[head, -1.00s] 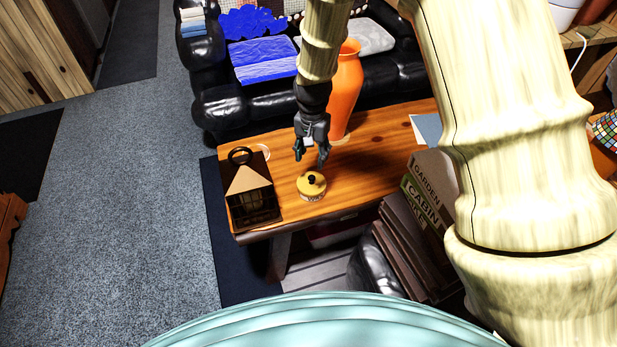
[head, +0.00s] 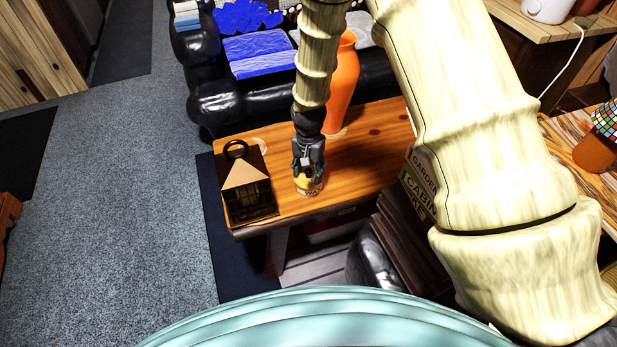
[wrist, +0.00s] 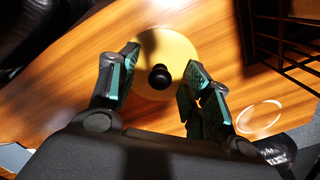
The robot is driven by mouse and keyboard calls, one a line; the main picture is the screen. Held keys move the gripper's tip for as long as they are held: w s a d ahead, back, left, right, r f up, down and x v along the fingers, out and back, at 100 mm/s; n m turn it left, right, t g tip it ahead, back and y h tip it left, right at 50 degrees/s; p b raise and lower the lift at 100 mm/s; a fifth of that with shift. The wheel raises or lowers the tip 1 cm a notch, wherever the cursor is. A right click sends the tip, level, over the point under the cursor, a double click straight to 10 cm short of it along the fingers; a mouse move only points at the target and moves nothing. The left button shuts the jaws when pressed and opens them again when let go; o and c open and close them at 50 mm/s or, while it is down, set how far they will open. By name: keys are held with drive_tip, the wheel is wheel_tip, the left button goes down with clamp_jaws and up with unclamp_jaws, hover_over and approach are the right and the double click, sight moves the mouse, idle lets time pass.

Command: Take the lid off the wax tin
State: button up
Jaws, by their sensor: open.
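The wax tin (head: 309,189) stands on the wooden table, mostly hidden behind my gripper in the head view. Its round yellow lid (wrist: 167,50) with a dark knob (wrist: 160,77) shows in the wrist view. My gripper (head: 306,172) is right above the tin, pointing down. In the wrist view my gripper (wrist: 158,82) is open, with one finger on each side of the knob and nothing held. The fingers overlap the lid's edges in the picture. I cannot tell whether they touch it.
A dark lantern (head: 247,190) stands left of the tin on the table (head: 370,150). A tall orange vase (head: 341,85) stands behind it. Books (head: 418,190) are at the right. A black sofa (head: 240,105) is beyond the table.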

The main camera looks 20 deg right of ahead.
drive_tip(key=shift+f, duration=0.2)
drive_tip(key=c, duration=1)
